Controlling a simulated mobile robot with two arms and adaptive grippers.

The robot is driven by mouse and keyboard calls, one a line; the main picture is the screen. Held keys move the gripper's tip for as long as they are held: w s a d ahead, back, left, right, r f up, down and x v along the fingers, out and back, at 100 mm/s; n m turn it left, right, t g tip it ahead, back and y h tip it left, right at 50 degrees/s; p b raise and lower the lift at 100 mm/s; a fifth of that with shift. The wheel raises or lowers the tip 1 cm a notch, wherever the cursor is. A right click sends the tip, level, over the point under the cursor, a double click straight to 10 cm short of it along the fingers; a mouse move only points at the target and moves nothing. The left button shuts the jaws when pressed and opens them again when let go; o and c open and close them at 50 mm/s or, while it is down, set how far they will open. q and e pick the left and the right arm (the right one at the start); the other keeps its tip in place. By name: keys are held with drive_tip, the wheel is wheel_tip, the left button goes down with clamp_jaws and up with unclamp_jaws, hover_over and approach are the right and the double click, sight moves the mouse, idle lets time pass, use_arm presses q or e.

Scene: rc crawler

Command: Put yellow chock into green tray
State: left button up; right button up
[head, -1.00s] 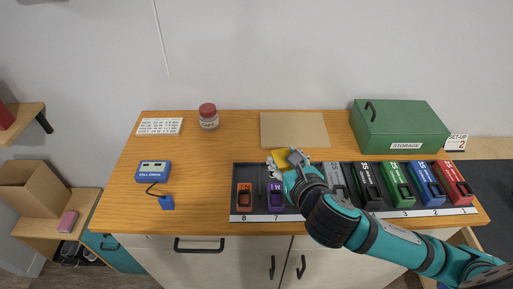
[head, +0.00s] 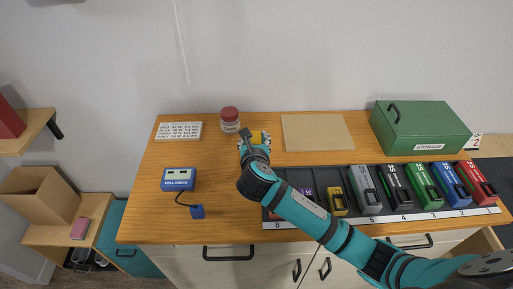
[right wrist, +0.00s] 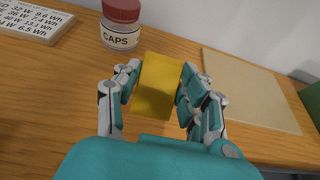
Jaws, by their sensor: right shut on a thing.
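A plain yellow block, the yellow chock (right wrist: 159,84), is held between the fingers of my right gripper (right wrist: 158,92) in the right wrist view. In the head view a bit of it shows at the fingers of my right gripper (head: 253,138), over the back part of the desk, just right of the caps jar. I cannot tell how far above the wood it is. I see no open green tray; the only large green container is a closed box (head: 420,128) labelled STORAGE at the back right. My left gripper is not in view.
A jar (head: 230,120) with a red lid stands close to my right gripper. A tan board (head: 318,132) lies to the right. A rack (head: 390,216) of coloured batteries lies along the front, under my arm. A blue cell checker (head: 178,179) and white sign (head: 179,131) are left.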

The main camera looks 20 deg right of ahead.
drive_tip(key=shift+f, duration=1.4)
drive_tip(key=o, duration=1.2)
drive_tip(key=shift+s+f, duration=0.1)
drive_tip(key=shift+o, duration=0.2)
